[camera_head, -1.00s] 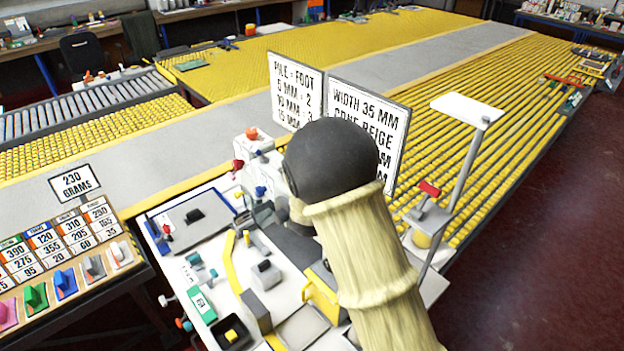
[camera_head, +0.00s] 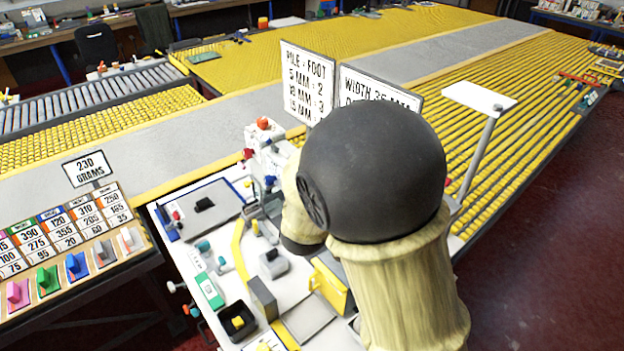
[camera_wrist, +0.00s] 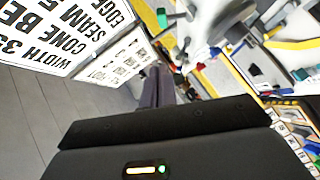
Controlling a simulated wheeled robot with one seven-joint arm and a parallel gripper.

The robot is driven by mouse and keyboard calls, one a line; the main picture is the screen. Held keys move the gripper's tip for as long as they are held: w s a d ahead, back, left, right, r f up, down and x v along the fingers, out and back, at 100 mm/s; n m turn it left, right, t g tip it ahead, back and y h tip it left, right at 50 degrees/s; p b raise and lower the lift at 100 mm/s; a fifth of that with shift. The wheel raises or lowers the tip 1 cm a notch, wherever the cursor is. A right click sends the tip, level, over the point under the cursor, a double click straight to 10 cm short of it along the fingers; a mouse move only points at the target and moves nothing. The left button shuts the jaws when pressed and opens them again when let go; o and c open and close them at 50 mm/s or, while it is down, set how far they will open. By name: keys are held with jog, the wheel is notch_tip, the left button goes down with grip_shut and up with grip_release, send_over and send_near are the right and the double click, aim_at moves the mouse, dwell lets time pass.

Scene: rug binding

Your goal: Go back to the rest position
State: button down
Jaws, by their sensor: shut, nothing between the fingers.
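My gripper (camera_wrist: 157,76) shows in the wrist view as two narrow dark fingers close together, with nothing between them. They are above the white worktable and beside the sign boards, apart from both as far as I can tell. In the head view my bent arm, with a black elbow and cream sleeve, stands over the right part of the worktable (camera_head: 168,212) and hides the gripper and part of the bench.
The pile sign (camera_head: 307,82) and the width sign (camera_head: 379,86) stand close behind my arm. A white raised plate (camera_head: 480,97) on a post stands right. A rack of coloured tags (camera_head: 62,232) stands left. A green box (camera_head: 209,290) and a black tray (camera_head: 237,322) lie in front.

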jog(key=shift+s+a, duration=0.1)
jog(key=shift+s, duration=0.05)
dwell(0.4)
jog(key=s+d+f+m+g+b, duration=0.1)
jog(key=s+d+f+m+g, duration=0.4)
jog(key=s+d, duration=0.4)
jog(key=s+d+f+m+g+b, duration=0.1)
jog(key=s+d+f+m+g, duration=0.4)
jog(key=s+d+m+g, duration=0.2)
jog(key=s+d+m, duration=0.2)
jog(key=s+d, duration=0.1)
jog(key=shift+d+b, duration=0.25)
jog(key=shift+b, duration=0.15)
jog(key=shift+w, duration=0.15)
jog(key=shift+s, duration=0.2)
jog(key=shift+w, duration=0.15)
